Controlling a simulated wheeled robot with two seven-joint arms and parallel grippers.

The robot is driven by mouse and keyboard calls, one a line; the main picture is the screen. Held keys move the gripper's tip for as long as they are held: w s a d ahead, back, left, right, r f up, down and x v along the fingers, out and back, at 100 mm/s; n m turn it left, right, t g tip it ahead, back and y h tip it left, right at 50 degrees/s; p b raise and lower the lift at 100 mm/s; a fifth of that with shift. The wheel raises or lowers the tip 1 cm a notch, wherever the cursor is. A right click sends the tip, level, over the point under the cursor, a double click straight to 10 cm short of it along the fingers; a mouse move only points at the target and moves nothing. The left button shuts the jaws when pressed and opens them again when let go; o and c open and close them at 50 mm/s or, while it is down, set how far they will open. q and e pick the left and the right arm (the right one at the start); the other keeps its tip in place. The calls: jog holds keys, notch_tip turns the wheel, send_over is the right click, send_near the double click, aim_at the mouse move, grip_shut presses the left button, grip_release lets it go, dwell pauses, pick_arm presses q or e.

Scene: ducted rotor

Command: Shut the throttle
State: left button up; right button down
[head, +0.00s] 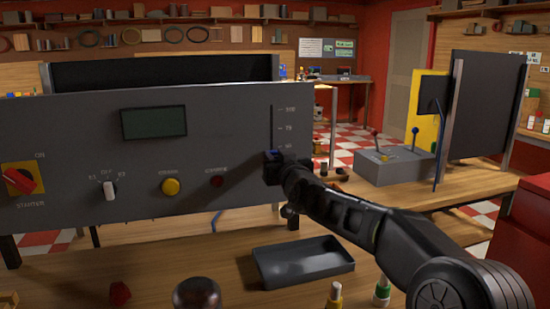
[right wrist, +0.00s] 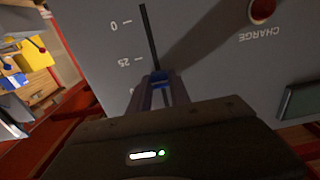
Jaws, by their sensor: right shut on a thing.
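The throttle is a slider in a vertical slot (head: 273,125) at the right end of the grey control panel (head: 230,125). Its scale has the higher numbers at the top. My right gripper (head: 272,165) is at the lower part of the slot and hides the knob in the head view. In the right wrist view, upside down, the fingers (right wrist: 160,92) are shut on the blue throttle knob (right wrist: 159,76). The knob appears near the 25 mark, on the side away from 0. The slot (right wrist: 149,38) runs clear from it past 0. My left gripper is not in view.
The panel also bears a red starter switch (head: 20,180), a white selector (head: 109,190), a yellow button (head: 170,186) and a red charge lamp (head: 217,181). An empty dark tray (head: 303,262) lies on the bench below. A lever box (head: 395,164) stands to the right.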

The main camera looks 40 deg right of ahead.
aim_at(275, 189)
notch_tip(275, 189, down, 9)
jog(key=b, duration=0.6)
jog(key=shift+b, duration=0.4)
jog(key=shift+f, duration=0.1)
jog(key=c, duration=1.6)
grip_release()
jog(key=o, duration=0.4)
jog(key=shift+r, duration=0.2)
jog(key=b+v, duration=0.1)
jog(key=v, duration=0.6)
jog(key=shift+s+a, duration=0.15)
jog(key=shift+s, duration=0.2)
